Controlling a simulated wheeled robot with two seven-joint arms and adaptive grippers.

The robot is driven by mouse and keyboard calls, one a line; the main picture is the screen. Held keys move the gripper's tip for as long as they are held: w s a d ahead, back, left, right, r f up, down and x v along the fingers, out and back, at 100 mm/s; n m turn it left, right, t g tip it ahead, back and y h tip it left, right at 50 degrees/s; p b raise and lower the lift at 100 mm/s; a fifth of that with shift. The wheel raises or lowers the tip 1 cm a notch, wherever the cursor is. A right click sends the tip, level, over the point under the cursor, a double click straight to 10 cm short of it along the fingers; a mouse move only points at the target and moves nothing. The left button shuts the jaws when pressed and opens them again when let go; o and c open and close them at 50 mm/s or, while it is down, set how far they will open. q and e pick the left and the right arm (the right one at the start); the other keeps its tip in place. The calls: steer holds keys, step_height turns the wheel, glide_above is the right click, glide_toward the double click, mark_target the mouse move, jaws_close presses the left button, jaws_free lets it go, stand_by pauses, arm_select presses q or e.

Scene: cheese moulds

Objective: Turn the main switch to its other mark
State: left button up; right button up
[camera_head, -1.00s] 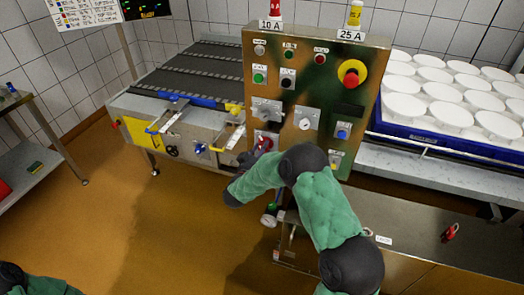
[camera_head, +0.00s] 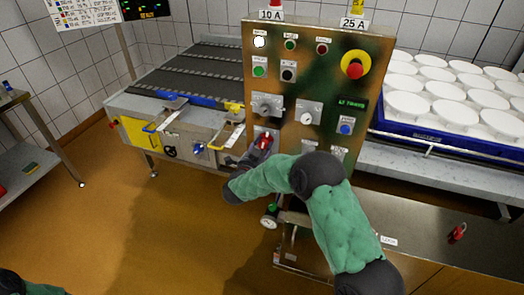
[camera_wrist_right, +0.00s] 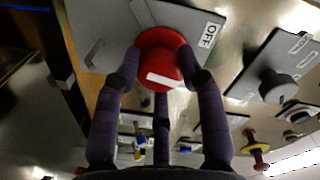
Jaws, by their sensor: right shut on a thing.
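The main switch is a red knob (camera_head: 264,142) on a grey plate low on the left of the cabinet's front. In the right wrist view the knob (camera_wrist_right: 160,50) carries a white bar, and an OFF label (camera_wrist_right: 209,35) stands at its upper right. My right gripper (camera_wrist_right: 160,68) is shut on the knob, its dark fingers on both sides. In the head view the right gripper (camera_head: 251,155) reaches the switch from below and partly hides its plate. The other mark cannot be read. My left gripper is outside the frame; only part of that arm shows at bottom left.
The camouflage-coloured cabinet (camera_head: 320,75) bears other knobs, buttons and a red emergency stop (camera_head: 355,69). A conveyor (camera_head: 195,75) stands left; white moulds in a blue tray (camera_head: 430,143) stand right. A red padlock (camera_head: 457,231) lies on the low steel top.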

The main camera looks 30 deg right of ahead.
steer(key=m+b, duration=0.1)
steer(key=m, duration=0.1)
steer(key=shift+r+m, duration=0.1)
steer(key=shift+m, duration=0.3)
steer(key=shift+d+m, duration=0.1)
steer(key=shift+m, duration=1.9)
steer(key=o, duration=1.2)
steer(key=shift+s+d, duration=0.1)
steer(key=shift+c, duration=0.2)
